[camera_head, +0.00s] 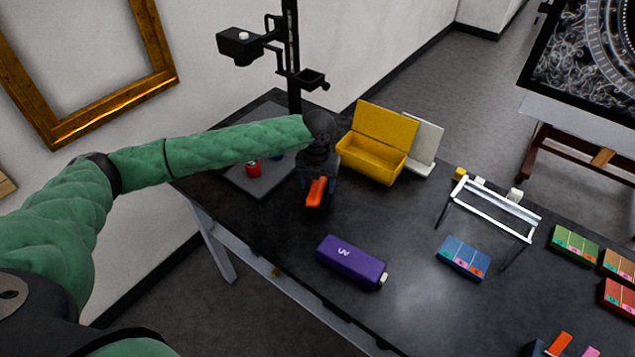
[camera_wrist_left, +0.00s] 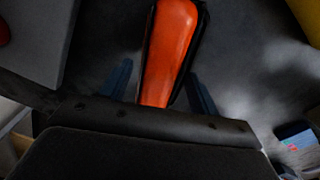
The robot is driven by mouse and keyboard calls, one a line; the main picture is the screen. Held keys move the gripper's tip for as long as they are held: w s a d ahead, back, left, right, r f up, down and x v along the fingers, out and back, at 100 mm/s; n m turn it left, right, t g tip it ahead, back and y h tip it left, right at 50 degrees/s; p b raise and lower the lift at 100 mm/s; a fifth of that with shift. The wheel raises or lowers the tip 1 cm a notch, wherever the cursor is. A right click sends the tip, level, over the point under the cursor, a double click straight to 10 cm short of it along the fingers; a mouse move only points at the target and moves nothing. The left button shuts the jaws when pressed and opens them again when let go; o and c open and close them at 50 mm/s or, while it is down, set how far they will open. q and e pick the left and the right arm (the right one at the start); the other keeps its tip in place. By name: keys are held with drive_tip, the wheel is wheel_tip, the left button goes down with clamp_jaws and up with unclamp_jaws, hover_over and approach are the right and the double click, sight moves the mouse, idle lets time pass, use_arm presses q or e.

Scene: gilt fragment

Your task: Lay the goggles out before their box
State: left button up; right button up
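The goggles, showing as an orange lens with a dark edge, stand near the table's left part in the head view (camera_head: 317,192) and in the left wrist view (camera_wrist_left: 170,50). My left gripper (camera_head: 320,182) reaches down over them. In the left wrist view its two dark blue fingers (camera_wrist_left: 161,68) stand apart on either side of the orange lens. A gap shows on the left side; contact on the right is unclear. An open yellow box (camera_head: 372,158), its lid up, stands behind and right of the gripper.
A purple case (camera_head: 351,261) lies near the front edge. A white wire stand (camera_head: 497,208) and a blue card box (camera_head: 463,257) are to the right. A red tin (camera_head: 252,169) sits on a grey plate, below a black post (camera_head: 293,60). The middle is clear.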

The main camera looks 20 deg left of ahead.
sight(317, 184)
use_arm(q)
drive_tip(key=shift+r, duration=0.3)
wheel_tip(317, 184, up, 6)
drive_tip(key=shift+r+b, duration=0.25)
drive_tip(key=shift+b, duration=0.95)
drive_tip(key=shift+r, duration=0.3)
use_arm(e)
wheel_tip(317, 184, up, 6)
drive_tip(key=w+a, duration=0.1)
drive_tip(key=shift+a+g, duration=0.25)
drive_tip(key=shift+g, duration=0.05)
drive_tip(key=shift+s+r, duration=0.1)
